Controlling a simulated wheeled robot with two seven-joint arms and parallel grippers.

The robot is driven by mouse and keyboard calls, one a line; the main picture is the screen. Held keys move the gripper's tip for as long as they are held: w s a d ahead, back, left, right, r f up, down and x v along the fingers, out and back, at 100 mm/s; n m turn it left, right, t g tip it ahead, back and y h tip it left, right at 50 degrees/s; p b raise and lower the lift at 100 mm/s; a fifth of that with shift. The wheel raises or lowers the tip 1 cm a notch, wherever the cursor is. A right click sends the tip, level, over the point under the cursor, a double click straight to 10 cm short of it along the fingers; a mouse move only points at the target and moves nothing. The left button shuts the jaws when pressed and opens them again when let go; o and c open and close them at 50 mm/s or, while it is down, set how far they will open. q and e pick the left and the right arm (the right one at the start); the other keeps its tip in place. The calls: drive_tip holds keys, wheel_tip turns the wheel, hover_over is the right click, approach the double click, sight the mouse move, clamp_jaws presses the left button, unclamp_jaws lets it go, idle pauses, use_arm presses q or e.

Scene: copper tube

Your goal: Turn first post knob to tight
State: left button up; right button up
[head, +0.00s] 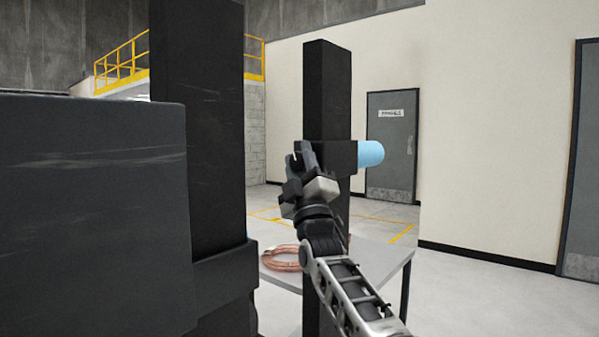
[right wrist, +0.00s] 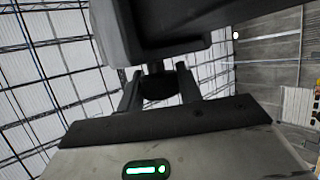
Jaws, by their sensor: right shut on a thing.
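My right gripper (head: 302,156) is at the collar (head: 337,157) on the farther black post (head: 327,90), on the collar's left side in the head view. In the right wrist view its two fingers stand on either side of a dark round knob (right wrist: 157,86) under a dark block (right wrist: 165,25), and the gripper is shut on it. The knob is hidden behind the fingers in the head view. A light blue cylinder (head: 370,154) sticks out of the collar's right side. I cannot tell how tight the knob is. My left gripper is not in view.
A nearer black post (head: 198,90) with its own collar (head: 226,273) stands left. A large dark block (head: 85,215) fills the left foreground. A copper tube coil (head: 281,258) lies on a grey table (head: 383,268) by the farther post. Floor at right is clear.

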drive_tip(key=shift+r+m+t+h, duration=0.2)
drive_tip(key=shift+m+t+h, duration=0.2)
drive_tip(key=o, duration=1)
drive_tip(key=shift+f, duration=0.15)
drive_tip(key=shift+b+v, duration=0.45)
drive_tip(key=shift+v, duration=0.4)
drive_tip(key=b+v, duration=0.2)
drive_tip(key=v, duration=1.2)
drive_tip(key=shift+d, duration=0.1)
